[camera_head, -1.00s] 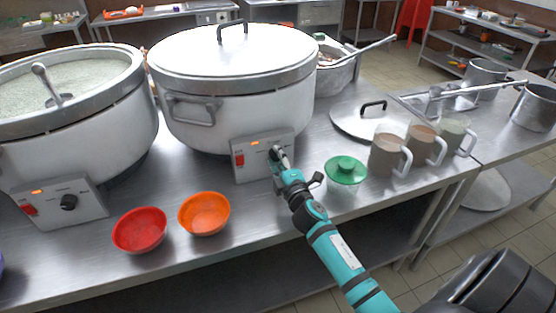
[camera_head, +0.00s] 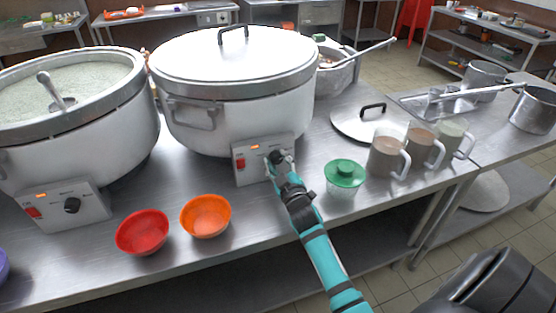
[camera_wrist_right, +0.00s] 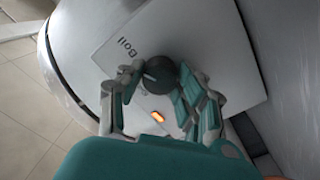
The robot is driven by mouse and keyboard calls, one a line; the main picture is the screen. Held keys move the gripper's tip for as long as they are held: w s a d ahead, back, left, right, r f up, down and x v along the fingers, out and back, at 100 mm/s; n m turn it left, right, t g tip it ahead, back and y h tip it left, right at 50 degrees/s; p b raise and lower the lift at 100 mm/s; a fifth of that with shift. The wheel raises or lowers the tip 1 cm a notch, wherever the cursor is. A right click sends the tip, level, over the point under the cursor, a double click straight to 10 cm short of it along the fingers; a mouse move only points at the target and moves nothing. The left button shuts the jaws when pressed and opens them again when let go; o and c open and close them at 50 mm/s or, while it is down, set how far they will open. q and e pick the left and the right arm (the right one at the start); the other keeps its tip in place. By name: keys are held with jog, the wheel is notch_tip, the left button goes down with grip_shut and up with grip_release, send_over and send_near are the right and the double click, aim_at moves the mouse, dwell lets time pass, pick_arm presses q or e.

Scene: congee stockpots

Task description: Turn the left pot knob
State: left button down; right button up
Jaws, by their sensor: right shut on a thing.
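The left pot (camera_head: 70,140), uncovered and full of pale congee, has a black knob (camera_head: 72,205) on its front control box (camera_head: 85,220); nothing touches that knob. The lidded pot (camera_head: 240,120) beside it has its own control box (camera_head: 250,174) with a dark knob (camera_head: 275,156). My right gripper (camera_head: 279,161) is at this second knob. In the right wrist view this dark round knob (camera_wrist_right: 160,74) sits between the fingers of my right gripper (camera_wrist_right: 160,79), which is shut on it, near the word "Boil" and a lit orange lamp (camera_wrist_right: 157,116). My left gripper is not in view.
A red bowl (camera_head: 143,232) and an orange bowl (camera_head: 206,215) stand on the steel table near its front edge. Several filled jugs (camera_head: 386,155) and a loose pot lid (camera_head: 355,124) are farther right.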

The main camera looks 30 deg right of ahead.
jog(key=shift+f+m, duration=0.1)
jog(key=shift+m, duration=0.5)
jog(key=o, duration=1.1)
jog(key=shift+o, duration=0.2)
jog(key=v, duration=1.2)
